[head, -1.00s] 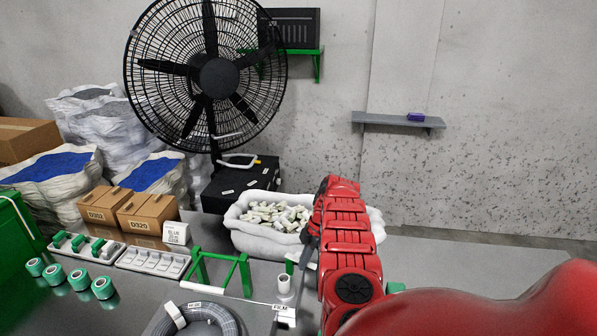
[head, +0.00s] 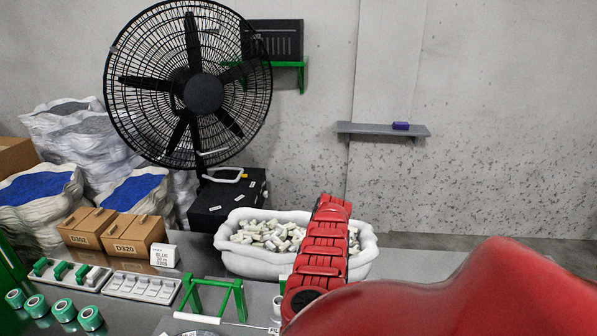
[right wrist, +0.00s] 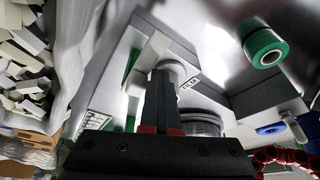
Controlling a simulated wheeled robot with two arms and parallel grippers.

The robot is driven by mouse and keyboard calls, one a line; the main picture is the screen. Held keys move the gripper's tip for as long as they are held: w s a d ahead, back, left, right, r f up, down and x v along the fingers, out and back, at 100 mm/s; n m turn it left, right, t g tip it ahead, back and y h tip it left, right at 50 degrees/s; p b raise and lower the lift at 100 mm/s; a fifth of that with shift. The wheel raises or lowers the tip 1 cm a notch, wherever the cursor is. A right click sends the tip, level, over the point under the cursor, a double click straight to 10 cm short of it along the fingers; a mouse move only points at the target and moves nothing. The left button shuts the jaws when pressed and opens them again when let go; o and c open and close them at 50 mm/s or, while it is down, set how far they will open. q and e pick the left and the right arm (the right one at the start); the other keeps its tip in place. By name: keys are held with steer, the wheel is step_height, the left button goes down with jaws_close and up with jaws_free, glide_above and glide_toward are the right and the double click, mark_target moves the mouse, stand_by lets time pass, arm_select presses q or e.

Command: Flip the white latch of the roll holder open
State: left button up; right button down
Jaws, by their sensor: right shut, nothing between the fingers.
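My right gripper (right wrist: 162,75) shows in the right wrist view with its dark fingers together and nothing between them. Their tips are close to a white round part (right wrist: 172,70) beside a label reading FILM (right wrist: 190,83); I cannot tell whether they touch. I cannot make out which white piece is the latch, or its position. In the head view a green frame (head: 214,298) stands on the table, and a white upright cylinder (head: 277,306) shows just left of my red arm. My right gripper is hidden in that view. My left gripper is in neither view.
A white bin (head: 250,262) of small pale pieces stands behind my arm. White trays (head: 143,287) and several green rolls (head: 90,318) lie to the left.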

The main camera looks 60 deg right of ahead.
steer(key=shift+d+r, duration=0.25)
steer(key=shift+d, duration=0.15)
steer(key=b+v, duration=0.2)
steer(key=v, duration=1.4)
steer(key=shift+s+a+r, duration=0.15)
steer(key=shift+a+r, duration=0.15)
steer(key=shift+r, duration=0.2)
